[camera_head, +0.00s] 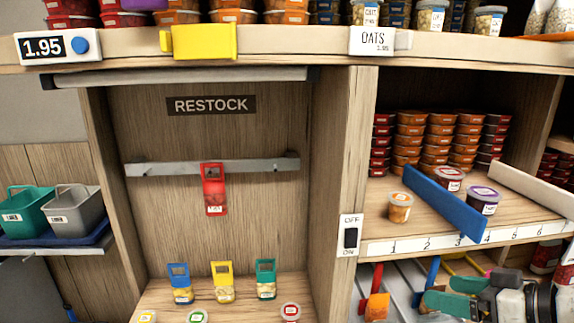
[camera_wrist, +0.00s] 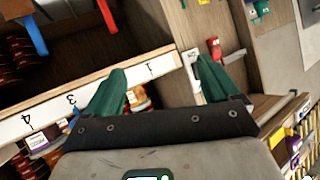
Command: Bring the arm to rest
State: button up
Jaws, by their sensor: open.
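My gripper (camera_head: 440,294) is at the lower right in the head view, below the numbered shelf edge. Its green fingers point left. In the wrist view my gripper (camera_wrist: 163,84) has its two green fingers spread apart with nothing held between them. The numbered shelf edge and a wooden upright show beyond the fingers there. Part of my arm is cut off by the right edge of the head view.
A red pouch (camera_head: 214,190) hangs on the grey rail under the RESTOCK sign. Blue (camera_head: 181,284), yellow (camera_head: 222,282) and green (camera_head: 265,279) pouches stand below. A blue divider (camera_head: 446,203) crosses the right shelf beside cups. An OFF/ON switch (camera_head: 350,237) is on the upright.

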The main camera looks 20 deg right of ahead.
jog(key=s+a+f+m+g, duration=0.1)
jog(key=s+a+f+g, duration=0.1)
jog(key=a+f, duration=0.35)
jog(key=s+a+f+g, duration=0.1)
jog(key=a+f+g, duration=0.1)
jog(key=f, duration=0.6)
jog(key=s+a+f+m+g, duration=0.1)
jog(key=s+a+f+g, duration=0.15)
jog(key=f, duration=0.35)
jog(key=s+a+f+g+h, duration=0.3)
jog(key=s+a+f+g, duration=0.1)
jog(key=s+f, duration=0.6)
jog(key=shift+s+f+n, duration=0.25)
jog(key=shift+s+n, duration=0.05)
jog(key=shift+s, duration=0.45)
jog(key=shift+g, duration=0.25)
